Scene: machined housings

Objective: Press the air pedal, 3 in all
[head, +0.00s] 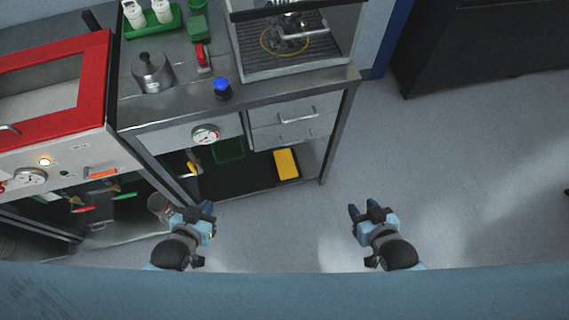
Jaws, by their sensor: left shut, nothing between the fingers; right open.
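A yellow pedal (287,164) with a dark frame, which looks like the air pedal, sits low under the right end of the workbench, below the drawers. Nothing is touching it. My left gripper (207,208) is shut and empty, in front of the bench and to the lower left of the pedal. My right gripper (366,210) is open and empty over the floor, to the lower right of the pedal. Both grippers are apart from the pedal.
A red-framed cabinet (103,80) stands at left. A bench leg (337,135) stands right of the pedal.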

